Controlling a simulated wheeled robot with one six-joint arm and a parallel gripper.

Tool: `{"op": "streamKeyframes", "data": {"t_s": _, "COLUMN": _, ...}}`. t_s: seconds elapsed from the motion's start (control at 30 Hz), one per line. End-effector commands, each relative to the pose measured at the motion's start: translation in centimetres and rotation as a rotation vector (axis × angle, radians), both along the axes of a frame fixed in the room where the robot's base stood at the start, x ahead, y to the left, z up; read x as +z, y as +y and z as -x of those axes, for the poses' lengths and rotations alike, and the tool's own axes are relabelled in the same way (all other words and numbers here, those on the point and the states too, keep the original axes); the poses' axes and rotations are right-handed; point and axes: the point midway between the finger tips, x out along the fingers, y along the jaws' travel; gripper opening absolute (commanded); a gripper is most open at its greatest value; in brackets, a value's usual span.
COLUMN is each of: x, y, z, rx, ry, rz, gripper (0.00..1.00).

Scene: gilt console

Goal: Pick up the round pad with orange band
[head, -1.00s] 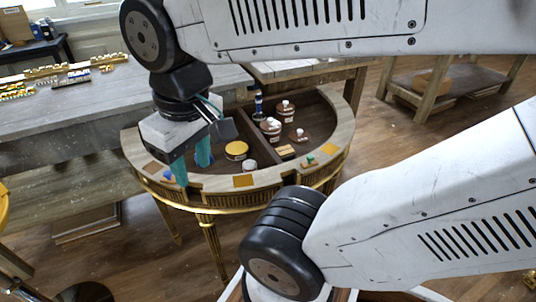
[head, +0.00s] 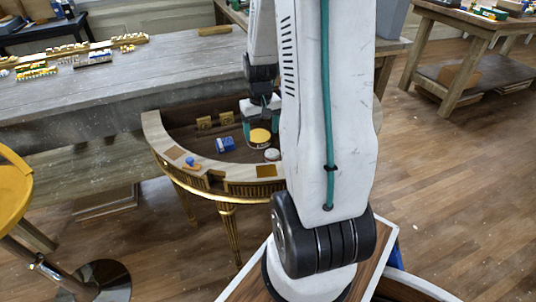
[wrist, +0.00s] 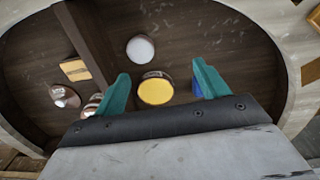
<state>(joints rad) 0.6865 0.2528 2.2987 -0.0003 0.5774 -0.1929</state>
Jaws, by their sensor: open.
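A low round item with an orange-yellow top (head: 260,137) lies inside the gilt console's recessed tray; I take it for the pad, though no separate orange band can be made out. It also shows in the wrist view (wrist: 155,91), between and beyond the fingertips. My gripper (head: 261,123) is open and empty above it, its teal fingers on either side. In the wrist view my gripper (wrist: 161,76) shows the fingers well apart, the item slightly nearer the left one. Contact cannot be judged.
A white round item (head: 272,155) lies close in front. A blue item (head: 225,145) lies to the left, partly behind a finger in the wrist view. A divider (wrist: 88,38) separates other small items. The console's raised curved rim (head: 212,168) surrounds the tray.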

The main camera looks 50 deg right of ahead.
Motion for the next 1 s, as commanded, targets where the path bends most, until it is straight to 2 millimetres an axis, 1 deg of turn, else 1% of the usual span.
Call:
{"op": "streamKeyframes", "data": {"t_s": 0.03, "x": -1.5, "y": -1.2, "z": 0.5, "rx": -0.022, "ry": 0.007, "rz": -0.006, "gripper": 0.73}}
{"op": "streamKeyframes", "data": {"t_s": 0.1, "x": -2.9, "y": -2.3, "z": 0.8, "rx": -0.040, "ry": 0.009, "rz": -0.008, "gripper": 0.73}}
{"op": "streamKeyframes", "data": {"t_s": 0.23, "x": -4.5, "y": -3.4, "z": 1.2, "rx": -0.057, "ry": 0.010, "rz": -0.008, "gripper": 0.73}}
{"op": "streamKeyframes", "data": {"t_s": 0.57, "x": -8.2, "y": -3.6, "z": 1.4, "rx": -0.057, "ry": 0.012, "rz": -0.011, "gripper": 0.73}}
{"op": "streamKeyframes", "data": {"t_s": 0.7, "x": -10.5, "y": -3.7, "z": 1.7, "rx": -0.056, "ry": 0.012, "rz": -0.011, "gripper": 0.73}}
{"op": "streamKeyframes", "data": {"t_s": 0.8, "x": -11.6, "y": -3.7, "z": 1.6, "rx": -0.056, "ry": 0.011, "rz": -0.010, "gripper": 0.73}}
{"op": "streamKeyframes", "data": {"t_s": 0.9, "x": -12.1, "y": -3.7, "z": 1.6, "rx": -0.056, "ry": 0.010, "rz": -0.008, "gripper": 0.73}}
{"op": "streamKeyframes", "data": {"t_s": 1.0, "x": -12.2, "y": -3.8, "z": 1.6, "rx": -0.056, "ry": 0.009, "rz": -0.008, "gripper": 0.73}}
